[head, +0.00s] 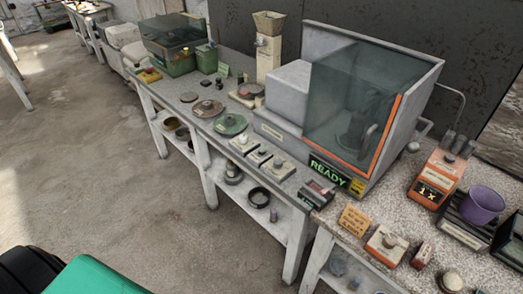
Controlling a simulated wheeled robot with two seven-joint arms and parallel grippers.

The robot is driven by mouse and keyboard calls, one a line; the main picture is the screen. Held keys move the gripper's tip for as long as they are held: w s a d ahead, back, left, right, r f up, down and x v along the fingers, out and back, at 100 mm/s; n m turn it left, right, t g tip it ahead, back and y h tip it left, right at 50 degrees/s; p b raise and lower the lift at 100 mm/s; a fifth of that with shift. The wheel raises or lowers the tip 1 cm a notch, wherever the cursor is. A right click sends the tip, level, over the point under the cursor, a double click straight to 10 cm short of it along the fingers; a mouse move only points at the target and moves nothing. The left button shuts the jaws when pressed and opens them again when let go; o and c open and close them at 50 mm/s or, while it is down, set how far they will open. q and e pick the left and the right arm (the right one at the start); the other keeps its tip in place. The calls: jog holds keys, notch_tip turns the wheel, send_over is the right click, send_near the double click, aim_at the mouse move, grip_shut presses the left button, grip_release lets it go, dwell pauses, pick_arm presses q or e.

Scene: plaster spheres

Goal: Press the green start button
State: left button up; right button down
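A grey machine (290,90) with a tinted, orange-edged window (355,100) stands on the bench. A dark sign with green READY letters (328,172) and a small yellow label (357,187) sit at its lower front. Several small pale boxes with round tops (259,156) line the bench edge in front of it. A pale box with a round knob (386,243) stands farther right. I cannot make out which of these, if any, is the green start button; none shows a clear green cap. Neither of my grippers is in view.
A green disc (229,124) lies left of the pale boxes. An orange device (437,178) and a purple cup (482,205) stand at the right. A lower shelf (225,185) holds rings and small parts. The concrete floor (90,150) at the left is clear.

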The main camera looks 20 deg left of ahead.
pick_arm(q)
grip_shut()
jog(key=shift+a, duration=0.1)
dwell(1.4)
